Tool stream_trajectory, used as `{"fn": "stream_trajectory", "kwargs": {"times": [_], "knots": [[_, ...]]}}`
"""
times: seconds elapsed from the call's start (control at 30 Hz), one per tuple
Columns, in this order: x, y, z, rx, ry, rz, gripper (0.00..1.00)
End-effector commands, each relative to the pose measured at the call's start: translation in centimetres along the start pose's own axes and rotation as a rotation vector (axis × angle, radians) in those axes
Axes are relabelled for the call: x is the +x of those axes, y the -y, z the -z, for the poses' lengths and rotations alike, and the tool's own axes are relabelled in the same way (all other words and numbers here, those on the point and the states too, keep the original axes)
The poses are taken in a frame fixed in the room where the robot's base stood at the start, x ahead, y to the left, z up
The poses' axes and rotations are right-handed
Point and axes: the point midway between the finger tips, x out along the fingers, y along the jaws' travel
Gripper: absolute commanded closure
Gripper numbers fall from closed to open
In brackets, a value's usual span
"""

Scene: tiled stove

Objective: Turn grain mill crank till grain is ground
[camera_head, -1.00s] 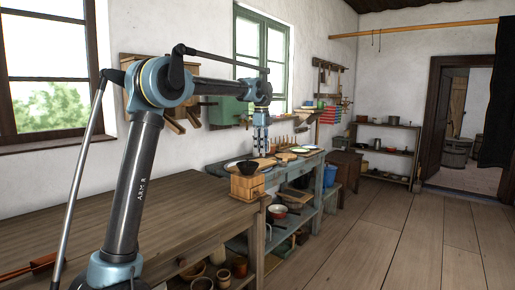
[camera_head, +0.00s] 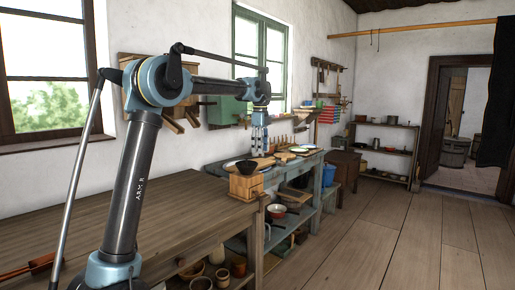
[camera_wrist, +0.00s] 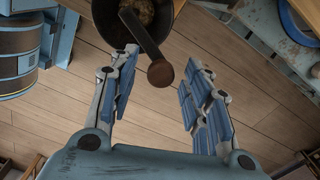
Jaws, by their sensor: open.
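The grain mill is a wooden box (camera_head: 246,186) with a black bowl-shaped hopper (camera_head: 246,166) on top, at the far right end of the wooden table. In the wrist view the dark hopper (camera_wrist: 130,28) holds some grain. The crank (camera_wrist: 144,36) is a dark arm reaching across it, ending in a round brown wooden knob (camera_wrist: 160,73). My gripper (camera_head: 260,149) hangs over the mill, fingers down. In the wrist view my gripper (camera_wrist: 161,63) is open, with a blue-padded finger on each side of the knob; neither clearly touches it. How much grain is ground is not visible.
The bare wooden table (camera_head: 110,215) fills the left. A blue bucket (camera_head: 328,176) stands farther back. The plank floor (camera_head: 370,230) at right is clear.

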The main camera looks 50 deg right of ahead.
Motion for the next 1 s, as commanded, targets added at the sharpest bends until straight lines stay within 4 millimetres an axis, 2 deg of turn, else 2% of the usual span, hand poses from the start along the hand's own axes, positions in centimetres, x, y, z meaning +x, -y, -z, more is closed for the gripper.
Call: {"fn": "stream_trajectory", "kwargs": {"times": [0.23,0.7,1.0], "knots": [[-1.5,0.0,0.0,0.0,0.0,0.001,0.56],[-9.4,0.0,-0.1,0.0,-0.001,0.0,0.56],[-11.8,0.0,-0.1,0.0,-0.001,0.0,0.56]]}}
